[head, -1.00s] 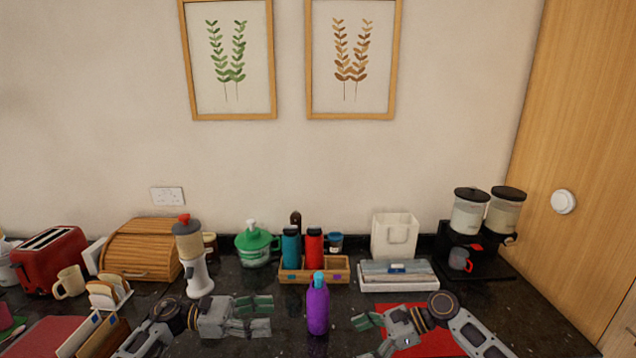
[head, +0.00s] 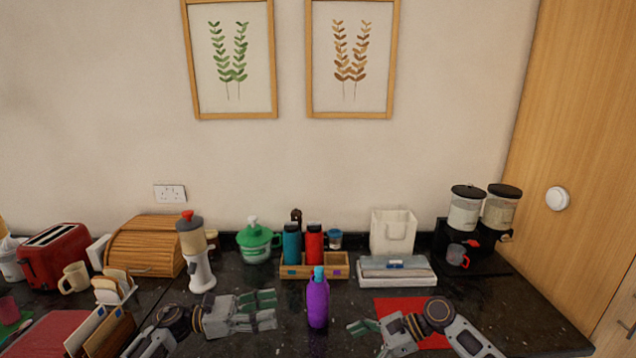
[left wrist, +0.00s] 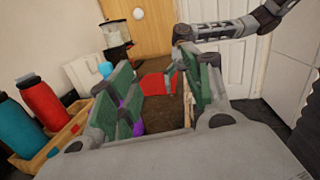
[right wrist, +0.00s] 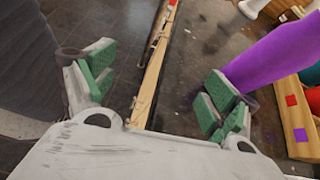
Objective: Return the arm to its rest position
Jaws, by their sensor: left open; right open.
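My left gripper (head: 266,310) is open and empty over the counter, left of the purple bottle (head: 317,303). Its green-padded fingers stand apart in the left wrist view (left wrist: 155,100), where the bottle is mostly hidden behind a finger. The bottle stands upright with a light blue cap.
A wooden caddy (head: 295,271) holding teal and red bottles stands behind the purple bottle. A white grinder-like appliance (head: 201,270) is behind my left arm. A toast rack (head: 130,292) and file holder (head: 112,335) are at left. Dispensers (head: 466,212) stand at back right.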

